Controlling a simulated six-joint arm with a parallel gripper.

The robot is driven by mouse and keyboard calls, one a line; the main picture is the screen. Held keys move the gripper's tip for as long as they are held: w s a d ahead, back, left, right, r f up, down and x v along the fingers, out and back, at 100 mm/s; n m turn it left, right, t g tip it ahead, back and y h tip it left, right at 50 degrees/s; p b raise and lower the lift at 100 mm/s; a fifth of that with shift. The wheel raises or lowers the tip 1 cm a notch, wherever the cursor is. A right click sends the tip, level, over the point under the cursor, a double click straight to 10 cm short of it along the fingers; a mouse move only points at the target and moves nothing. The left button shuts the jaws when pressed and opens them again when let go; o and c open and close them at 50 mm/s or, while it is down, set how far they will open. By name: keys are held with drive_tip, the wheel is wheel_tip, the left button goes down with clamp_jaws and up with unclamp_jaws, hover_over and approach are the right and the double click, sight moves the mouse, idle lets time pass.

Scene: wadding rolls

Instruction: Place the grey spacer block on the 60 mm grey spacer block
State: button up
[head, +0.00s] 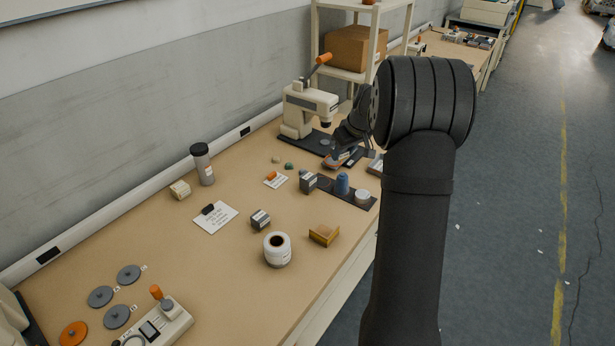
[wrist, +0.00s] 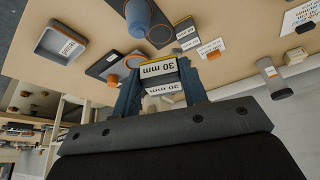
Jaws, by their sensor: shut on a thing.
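In the wrist view my gripper (wrist: 160,78) has its two blue fingers shut on a grey spacer block (wrist: 158,69), labelled 30 mm, with a yellow edge. Another dark grey block (wrist: 187,33) with a white label and yellow edge stands beyond it, apart from it; its size cannot be read. In the head view two grey labelled blocks show: one (head: 308,182) beside a dark tray, one (head: 260,219) nearer on the bench. Neither label is readable there. My gripper (head: 348,157) is at the far part of the bench, partly hidden by my arm, and the held block is unclear there.
A blue cylinder (head: 342,184) and a white round piece (head: 362,196) stand on the dark tray (head: 326,185). A cream press (head: 306,108) stands behind. A white roll (head: 277,249) and a yellow-brown box (head: 324,235) sit nearer. The bench between roll and discs is clear.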

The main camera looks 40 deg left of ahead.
drive_tip(key=shift+d+r, duration=0.1)
drive_tip(key=shift+d, duration=0.4)
drive_tip(key=shift+s+a+f, duration=0.15)
drive_tip(key=shift+a+f, duration=0.05)
drive_tip(key=shift+f, duration=0.05)
hover_over(309, 177)
drive_tip(key=d, duration=0.2)
drive_tip(key=f, duration=0.6)
drive_tip(key=shift+s+a+f, duration=0.2)
drive_tip(key=shift+s+a, duration=0.05)
drive_tip(key=shift+s, duration=0.05)
drive_tip(key=shift+a+f, duration=0.1)
drive_tip(key=shift+f, duration=1.9)
drive_tip(key=shift+f, duration=0.2)
drive_tip(key=o, duration=1)
drive_tip(key=shift+c, duration=0.2)
